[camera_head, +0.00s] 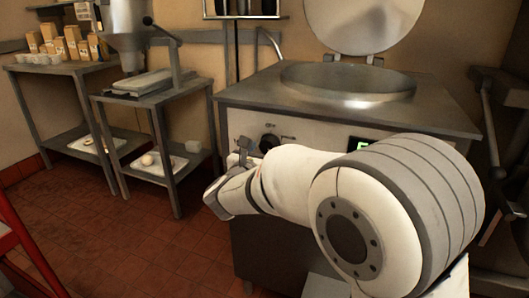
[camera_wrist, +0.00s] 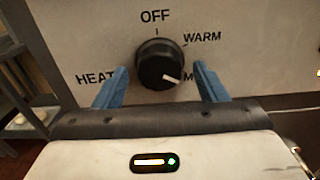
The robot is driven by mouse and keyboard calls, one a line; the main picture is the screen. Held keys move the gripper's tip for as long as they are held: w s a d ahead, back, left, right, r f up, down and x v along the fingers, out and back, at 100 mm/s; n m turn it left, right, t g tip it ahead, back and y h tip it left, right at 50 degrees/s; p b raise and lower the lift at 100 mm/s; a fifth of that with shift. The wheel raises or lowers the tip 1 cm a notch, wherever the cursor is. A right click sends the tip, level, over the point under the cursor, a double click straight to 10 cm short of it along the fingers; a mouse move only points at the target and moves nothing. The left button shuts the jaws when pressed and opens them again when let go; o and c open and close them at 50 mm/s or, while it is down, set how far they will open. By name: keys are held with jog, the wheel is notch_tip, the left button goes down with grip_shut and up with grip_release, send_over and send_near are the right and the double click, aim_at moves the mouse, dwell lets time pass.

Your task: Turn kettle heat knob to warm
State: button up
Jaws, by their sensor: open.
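The black round heat knob (camera_wrist: 157,60) is on the kettle's pale front panel in the wrist view. Its white pointer aims to the lower right, towards a label starting with M that my right finger partly covers. OFF is above the knob, WARM at the upper right, HEAT at the left. My gripper (camera_wrist: 161,68) is open, with one blue finger on each side of the knob and gaps visible.
A green-lit display (camera_head: 362,144) is on the panel, partly behind my arm. A steel side table (camera_head: 178,95) with a machine stands left of the kettle. Another table (camera_head: 45,67) holds boxes farther left. The tiled floor at left is mostly clear.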

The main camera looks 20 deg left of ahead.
jog(key=c, duration=1)
jog(key=shift+n, duration=0.3)
jog(key=shift+n+b, duration=0.6)
jog(key=n, duration=0.3)
jog(key=shift+n+b, duration=0.3)
jog(key=shift+b, duration=0.05)
jog(key=n, duration=0.3)
jog(key=shift+d+r, duration=0.1)
jog(key=shift+n+p, duration=0.55)
jog(key=shift+n, duration=1.05)
